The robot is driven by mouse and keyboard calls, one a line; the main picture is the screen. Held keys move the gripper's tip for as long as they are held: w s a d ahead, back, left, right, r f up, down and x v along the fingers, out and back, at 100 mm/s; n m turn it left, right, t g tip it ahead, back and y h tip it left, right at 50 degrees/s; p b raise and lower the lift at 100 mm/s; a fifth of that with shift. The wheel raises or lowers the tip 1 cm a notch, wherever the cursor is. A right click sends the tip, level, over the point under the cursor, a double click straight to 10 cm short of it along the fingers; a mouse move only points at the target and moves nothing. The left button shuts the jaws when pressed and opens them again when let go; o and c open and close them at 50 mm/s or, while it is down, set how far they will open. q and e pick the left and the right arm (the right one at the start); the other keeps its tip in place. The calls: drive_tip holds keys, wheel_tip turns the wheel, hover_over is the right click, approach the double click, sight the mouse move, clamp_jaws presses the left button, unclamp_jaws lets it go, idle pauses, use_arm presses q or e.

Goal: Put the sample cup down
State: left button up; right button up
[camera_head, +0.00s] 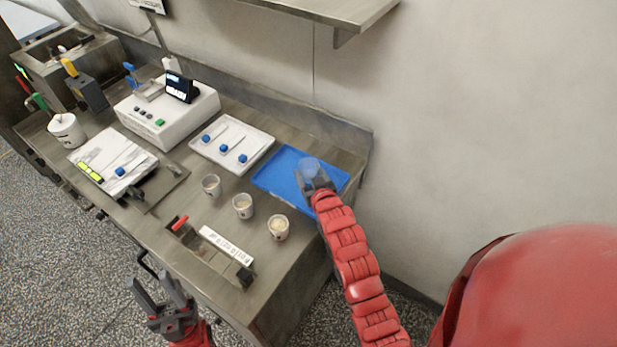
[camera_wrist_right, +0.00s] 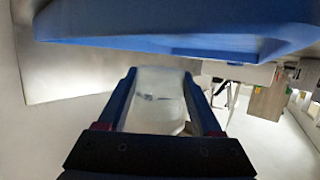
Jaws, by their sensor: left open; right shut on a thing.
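The translucent sample cup (camera_head: 309,167) is between the fingers of my right gripper (camera_head: 314,180), over the blue tray (camera_head: 272,181) at the right end of the bench. In the right wrist view the cup (camera_wrist_right: 155,100) sits between the two blue fingers (camera_wrist_right: 160,98), and the tray (camera_wrist_right: 180,30) spans the top of the picture. I cannot tell whether the cup touches the tray. My left gripper (camera_head: 163,300) is open and empty, in front of the bench's front edge.
Three filled cups (camera_head: 243,206) stand in a row left of the blue tray. A white tray (camera_head: 258,152) with blue-handled tools lies behind them. A labelled rack (camera_head: 226,244) is near the front edge. A wall shelf (camera_head: 345,12) hangs above.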

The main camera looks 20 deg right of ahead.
sight(309, 181)
wheel_tip(309, 181, down, 3)
drive_tip(key=shift+s+r+p, duration=0.1)
drive_tip(key=shift+p, duration=0.5)
drive_tip(key=shift+f, duration=0.3)
drive_tip(key=o, duration=1.4)
